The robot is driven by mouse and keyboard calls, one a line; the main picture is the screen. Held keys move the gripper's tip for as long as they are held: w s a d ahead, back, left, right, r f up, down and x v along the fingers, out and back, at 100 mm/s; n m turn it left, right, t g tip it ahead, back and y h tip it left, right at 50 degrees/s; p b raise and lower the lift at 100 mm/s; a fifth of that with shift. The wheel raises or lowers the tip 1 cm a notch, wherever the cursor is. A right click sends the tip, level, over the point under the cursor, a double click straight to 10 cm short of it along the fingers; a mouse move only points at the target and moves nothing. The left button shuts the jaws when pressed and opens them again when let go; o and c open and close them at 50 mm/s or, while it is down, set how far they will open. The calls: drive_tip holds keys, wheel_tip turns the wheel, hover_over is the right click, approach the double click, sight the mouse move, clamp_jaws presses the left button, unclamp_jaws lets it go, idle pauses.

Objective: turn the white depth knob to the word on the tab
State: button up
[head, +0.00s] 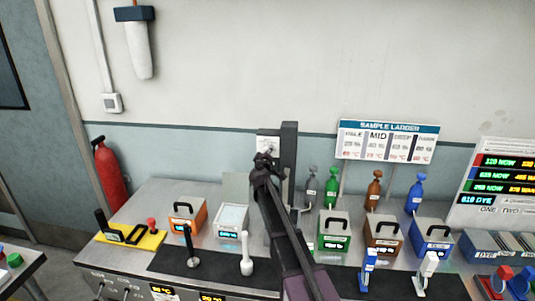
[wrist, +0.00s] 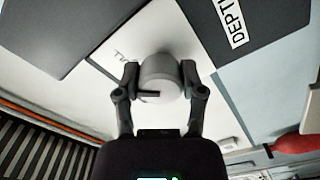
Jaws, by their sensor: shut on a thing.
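The white depth knob (wrist: 160,72) is round and shows between the two fingers of my gripper (wrist: 159,80) in the wrist view. The fingers touch it on both sides. A black pointer line on the knob points left in that view. A white plate behind the knob bears a partly hidden word, with "UL" readable. A "DEPTH" label (wrist: 238,25) sits on the dark panel beside it. In the head view my gripper (head: 265,160) is at the white plate (head: 268,142) beside a dark upright column (head: 289,152), and hides the knob. I cannot make out the tab's word.
Orange (head: 187,216), white (head: 231,221), green (head: 333,232), brown (head: 384,235) and blue (head: 430,238) boxes stand on the bench, with colored bottles behind. A "SAMPLE LADDER" sign (head: 388,141) stands behind the bench.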

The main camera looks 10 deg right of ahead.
drive_tip(key=shift+n, duration=0.3)
drive_tip(key=n, duration=0.3)
drive_tip(key=shift+r+n, duration=0.1)
drive_tip(key=shift+n, duration=0.2)
drive_tip(key=n, duration=0.3)
drive_tip(key=shift+n, duration=0.3)
drive_tip(key=n, duration=0.4)
drive_tip(key=shift+w+r, duration=0.1)
drive_tip(key=shift+r, duration=0.05)
drive_tip(key=shift+n, duration=2)
drive_tip(key=shift+p, duration=0.3)
drive_tip(key=o, duration=1.1)
drive_tip(key=shift+o, duration=0.2)
